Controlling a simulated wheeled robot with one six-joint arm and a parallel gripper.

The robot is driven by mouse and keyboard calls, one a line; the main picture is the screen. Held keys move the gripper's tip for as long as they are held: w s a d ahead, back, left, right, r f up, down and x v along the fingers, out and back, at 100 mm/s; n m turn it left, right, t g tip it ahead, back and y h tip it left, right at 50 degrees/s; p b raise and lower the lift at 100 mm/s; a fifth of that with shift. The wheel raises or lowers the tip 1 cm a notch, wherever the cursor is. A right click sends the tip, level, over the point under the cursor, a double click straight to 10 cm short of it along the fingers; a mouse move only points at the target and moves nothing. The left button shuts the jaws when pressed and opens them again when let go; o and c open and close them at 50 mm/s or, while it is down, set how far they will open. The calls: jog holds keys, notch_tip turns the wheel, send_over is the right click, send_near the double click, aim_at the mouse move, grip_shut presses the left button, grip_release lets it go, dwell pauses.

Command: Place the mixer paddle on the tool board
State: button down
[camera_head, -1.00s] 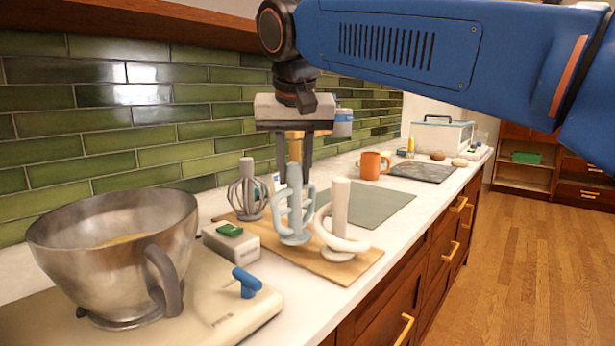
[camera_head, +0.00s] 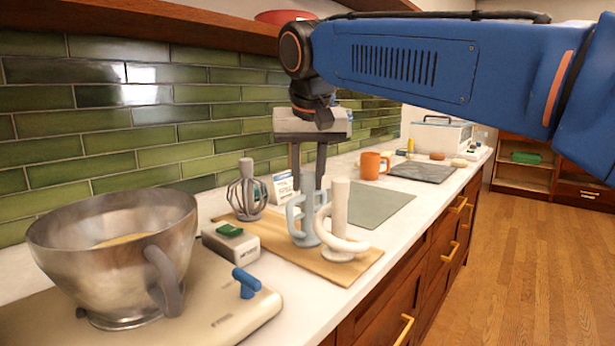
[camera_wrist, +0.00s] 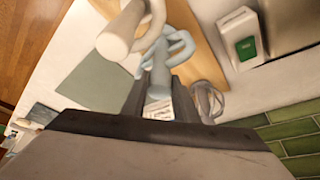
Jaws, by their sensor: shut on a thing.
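The mixer paddle (camera_head: 307,222) is light blue with open loops and stands upright at the tool board, between the whisk and the white hook. Its shaft is between the fingers of my gripper (camera_head: 307,184), which is shut on it from above. In the wrist view the paddle (camera_wrist: 161,72) runs away from between the fingers. Its base is at or just above the wooden tool board (camera_head: 345,275); I cannot tell if it touches. A wire whisk (camera_head: 247,192) stands at the board's left. A white dough hook (camera_head: 338,215) stands close on the right, overlapping the paddle in view.
A metal bowl (camera_head: 115,250) on a mixer base (camera_head: 230,310) with a blue lever is at the front left. A small box with a green switch (camera_head: 231,240) adjoins the board. A grey-green mat (camera_head: 375,205) and orange mug (camera_head: 372,165) lie beyond.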

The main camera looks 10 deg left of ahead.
jog(key=c, duration=1.4)
grip_release()
jog(key=v, duration=1.2)
jog(key=shift+r, duration=0.1)
jog(key=s+d+f+m, duration=0.1)
jog(key=s+d+f, duration=0.1)
jog(key=d+f, duration=0.9)
jog(key=s+d+f, duration=0.2)
jog(key=d+f, duration=0.4)
jog(key=d, duration=0.8)
jog(key=s+d+f, duration=0.4)
jog(key=f, duration=0.4)
jog(key=s+d+f+m, duration=0.1)
jog(key=s+d+f, duration=0.4)
jog(key=f, duration=0.3)
jog(key=s+d+f+h, duration=0.1)
jog(key=s+d+f, duration=0.3)
jog(key=f, duration=0.5)
jog(key=shift+s+d+m, duration=0.25)
jog(key=shift+s+m, duration=0.15)
jog(key=shift+s, duration=0.35)
